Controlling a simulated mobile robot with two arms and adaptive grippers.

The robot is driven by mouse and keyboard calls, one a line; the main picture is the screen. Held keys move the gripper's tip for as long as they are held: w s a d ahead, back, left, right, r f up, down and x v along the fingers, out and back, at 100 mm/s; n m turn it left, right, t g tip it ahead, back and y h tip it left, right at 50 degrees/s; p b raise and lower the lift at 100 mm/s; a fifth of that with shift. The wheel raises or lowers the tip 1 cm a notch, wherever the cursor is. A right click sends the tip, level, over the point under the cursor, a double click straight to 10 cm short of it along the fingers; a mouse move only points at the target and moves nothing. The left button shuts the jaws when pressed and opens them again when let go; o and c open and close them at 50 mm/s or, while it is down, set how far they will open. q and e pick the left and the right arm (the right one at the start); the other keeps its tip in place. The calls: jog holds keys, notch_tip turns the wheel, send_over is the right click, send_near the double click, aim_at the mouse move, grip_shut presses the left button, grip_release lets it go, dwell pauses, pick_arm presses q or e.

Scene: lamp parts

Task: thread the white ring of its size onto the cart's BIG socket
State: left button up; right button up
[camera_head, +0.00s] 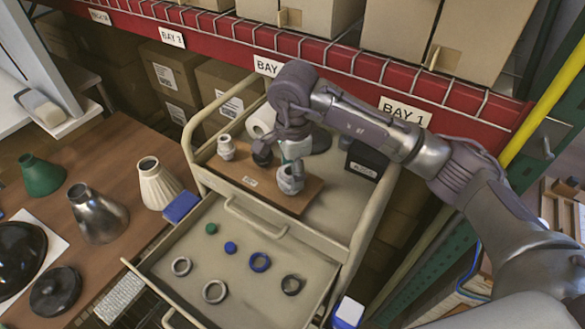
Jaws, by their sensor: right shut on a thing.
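The cart (346,207) has a wooden board (233,175) on its top. A white socket (226,148) stands at the board's left and a dark socket (262,153) near its middle. A larger grey-white socket (290,181) stands near its right end. My right gripper (295,153) reaches down just above this larger socket. It is shut on a pale piece; the fingers hide its shape, and I cannot tell whether it touches the socket. My left gripper is out of view.
The drawer (185,238) also holds a blue ring (259,262), a black ring (292,284) and small green and blue pieces. A white roll (260,119) and a dark box (366,161) stand on the cart. Lampshades cover the wooden table (125,140) at left.

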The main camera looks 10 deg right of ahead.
jog(key=shift+r, duration=0.8)
jog(key=shift+c, duration=0.5)
jog(key=shift+w+d+g+y, duration=0.1)
jog(key=shift+g+y, duration=0.2)
jog(key=shift+y, duration=0.1)
jog(key=shift+r+p, duration=0.45)
jog(key=shift+r, duration=1.2)
jog(key=shift+r, duration=0.1)
